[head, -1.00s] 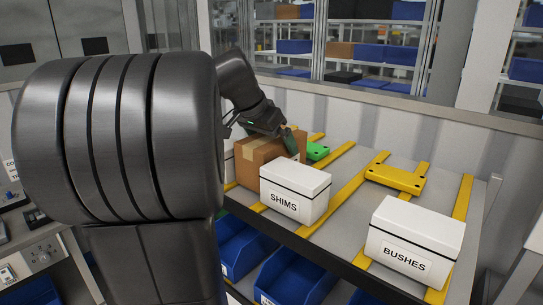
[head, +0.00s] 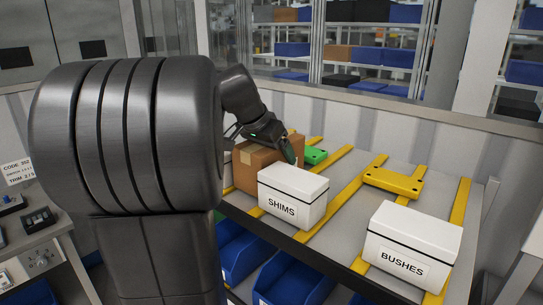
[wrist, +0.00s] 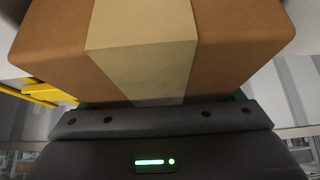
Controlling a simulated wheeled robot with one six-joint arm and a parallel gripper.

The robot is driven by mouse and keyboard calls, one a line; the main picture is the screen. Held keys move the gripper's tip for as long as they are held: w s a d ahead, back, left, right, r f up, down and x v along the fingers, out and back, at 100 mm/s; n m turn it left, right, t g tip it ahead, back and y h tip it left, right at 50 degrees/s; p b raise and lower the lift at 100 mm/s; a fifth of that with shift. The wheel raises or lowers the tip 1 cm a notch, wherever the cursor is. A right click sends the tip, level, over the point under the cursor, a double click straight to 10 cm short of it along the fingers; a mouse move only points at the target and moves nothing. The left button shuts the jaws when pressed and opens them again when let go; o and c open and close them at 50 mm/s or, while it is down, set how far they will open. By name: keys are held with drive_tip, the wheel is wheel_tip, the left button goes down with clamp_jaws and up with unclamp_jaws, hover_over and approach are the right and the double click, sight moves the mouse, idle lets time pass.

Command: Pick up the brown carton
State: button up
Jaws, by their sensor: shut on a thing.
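The brown carton (head: 254,166) with a tan tape strip stands on the grey shelf top behind the white SHIMS box. My gripper (head: 288,147) is at the carton's top right and is shut on it. In the wrist view the carton (wrist: 240,45) fills the upper middle, close against my gripper (wrist: 160,115). The fingertips are mostly hidden there. I cannot tell whether the carton is clear of the shelf.
The white SHIMS box (head: 293,194) stands right in front of the carton. A white BUSHES box (head: 412,245) is at the right. A green part (head: 315,156) and a yellow part (head: 392,181) lie behind. Blue bins (head: 285,280) hang below the shelf's front edge.

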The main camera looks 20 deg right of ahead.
wheel_tip(320, 180, up, 10)
drive_tip(key=shift+f, duration=0.1)
idle(0.5)
